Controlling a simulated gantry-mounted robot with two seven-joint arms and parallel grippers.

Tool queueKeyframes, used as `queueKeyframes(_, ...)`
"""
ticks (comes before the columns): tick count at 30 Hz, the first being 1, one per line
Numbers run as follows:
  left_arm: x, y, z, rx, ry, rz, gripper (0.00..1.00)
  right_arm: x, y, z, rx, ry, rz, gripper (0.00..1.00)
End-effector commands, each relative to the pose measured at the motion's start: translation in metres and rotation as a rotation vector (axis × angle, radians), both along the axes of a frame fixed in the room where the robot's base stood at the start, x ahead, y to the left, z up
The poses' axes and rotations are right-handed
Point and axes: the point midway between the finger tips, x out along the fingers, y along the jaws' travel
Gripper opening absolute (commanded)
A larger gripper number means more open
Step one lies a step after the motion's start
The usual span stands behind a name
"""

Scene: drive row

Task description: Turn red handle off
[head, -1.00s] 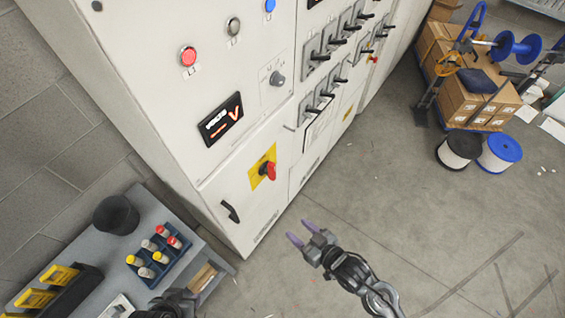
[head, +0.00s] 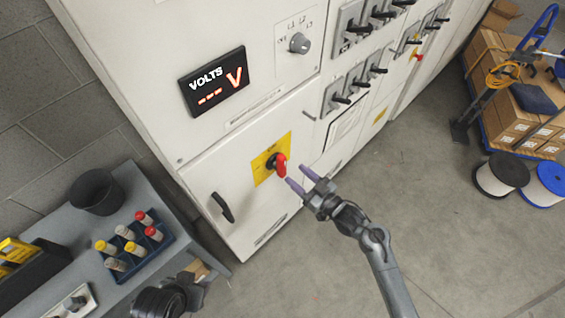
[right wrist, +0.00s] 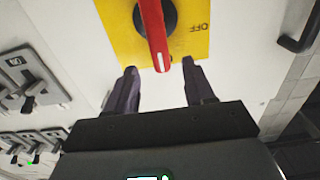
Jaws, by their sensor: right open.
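The red handle (head: 279,164) is a rotary switch on a yellow plate (head: 263,177) low on the white cabinet front. My right gripper (head: 299,178) is open, its two purple-grey fingertips just right of the handle. In the right wrist view the red handle (right wrist: 153,35) points down between the fingers, with its white-marked tip just beyond the gap of my right gripper (right wrist: 160,78). The word OFF shows on the yellow plate (right wrist: 194,42) to the right of the handle. Whether the fingers touch the handle cannot be told. Part of my left arm shows at the bottom; its fingertips do not show clearly.
A black door handle (head: 222,207) is left of the yellow plate. Black lever switches (head: 352,88) are above right. A grey table with a cup (head: 97,191) and a blue fuse tray (head: 140,250) stands at left. Cable spools (head: 501,175) stand at right on open floor.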

Motion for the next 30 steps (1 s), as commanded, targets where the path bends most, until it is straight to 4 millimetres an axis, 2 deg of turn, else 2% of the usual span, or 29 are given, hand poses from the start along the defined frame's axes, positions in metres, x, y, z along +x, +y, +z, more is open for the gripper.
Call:
queueKeyframes(6,0.001,0.0,-0.001,0.0,-0.002,0.0,0.43,0.027,0.026,0.001,0.003,0.0,-0.001,0.53)
queueKeyframes(12,0.001,-0.001,-0.002,-0.003,-0.003,0.002,0.43,0.044,0.044,0.0,0.001,0.0,0.0,0.53)
queueKeyframes(18,0.001,-0.003,-0.003,-0.01,-0.003,0.006,0.43,0.052,0.052,0.0,0.0,0.0,-0.001,0.53)
queueKeyframes(27,0.001,-0.003,-0.003,-0.012,-0.002,0.008,0.43,0.053,0.053,0.0,0.0,0.0,-0.001,0.53)
queueKeyframes(28,0.001,-0.003,-0.003,-0.012,-0.002,0.008,0.43,0.053,0.053,0.0,0.0,0.0,-0.001,0.52)
queueKeyframes(30,0.001,-0.003,-0.003,-0.011,-0.001,0.007,0.43,0.053,0.053,0.0,0.0,0.0,-0.001,0.41)
